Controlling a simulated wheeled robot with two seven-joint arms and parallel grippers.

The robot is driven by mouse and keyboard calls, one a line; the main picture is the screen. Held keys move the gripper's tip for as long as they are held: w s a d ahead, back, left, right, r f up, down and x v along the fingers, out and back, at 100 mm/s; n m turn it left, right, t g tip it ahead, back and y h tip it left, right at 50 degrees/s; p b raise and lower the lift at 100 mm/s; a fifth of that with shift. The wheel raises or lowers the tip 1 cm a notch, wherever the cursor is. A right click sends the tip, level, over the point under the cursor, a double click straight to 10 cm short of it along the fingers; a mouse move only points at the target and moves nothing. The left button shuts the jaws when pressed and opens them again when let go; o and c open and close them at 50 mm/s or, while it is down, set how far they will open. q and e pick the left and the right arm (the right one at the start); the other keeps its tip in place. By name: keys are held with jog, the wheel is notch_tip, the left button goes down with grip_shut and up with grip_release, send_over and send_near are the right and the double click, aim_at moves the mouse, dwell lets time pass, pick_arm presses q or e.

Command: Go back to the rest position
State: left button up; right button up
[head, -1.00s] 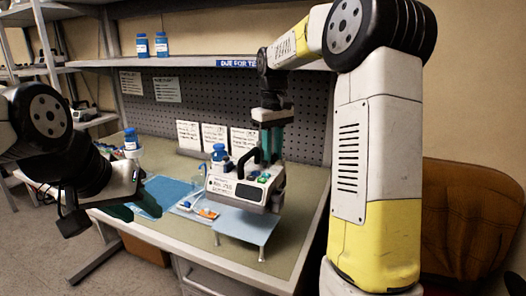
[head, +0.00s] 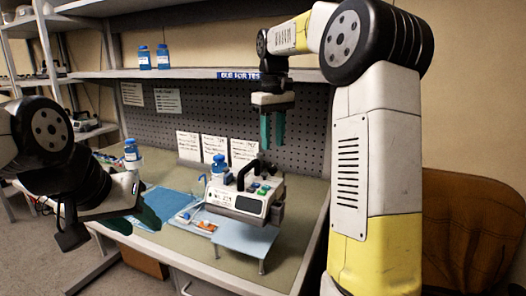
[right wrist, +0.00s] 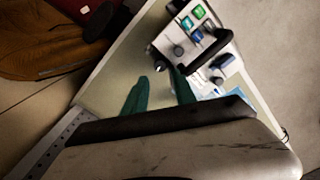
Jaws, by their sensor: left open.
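My right gripper (head: 272,130) hangs in the air above and behind the infusion pump, its green fingers apart and empty. In the right wrist view both fingers (right wrist: 158,95) show spread, with nothing held between them. The white pump (head: 248,202) stands upright on a light blue raised stand (head: 238,237); its dark handle is clear of the fingers. The pump's coloured buttons also show in the right wrist view (right wrist: 198,25). My left gripper (head: 140,218) is open at the left front of the bench, apart from the pump; part of it is hidden by its own wrist.
The bench (head: 295,240) has free room at its right side. A shelf (head: 190,74) and pegboard (head: 215,108) stand behind. A brown chair (head: 470,230) is at the right.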

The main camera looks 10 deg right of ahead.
jog(key=shift+r, duration=0.25)
jog(key=shift+s, duration=0.1)
jog(key=s+a+f+m+t+y, duration=0.1)
jog(key=s+f+m+t, duration=0.1)
jog(key=s, duration=1)
jog(key=s+a+f+m+t+y, duration=0.1)
jog(key=s+f+t, duration=0.3)
jog(key=s, duration=0.8)
jog(key=shift+s+f+m, duration=0.25)
jog(key=shift+f+m, duration=0.15)
jog(key=shift+m, duration=0.2)
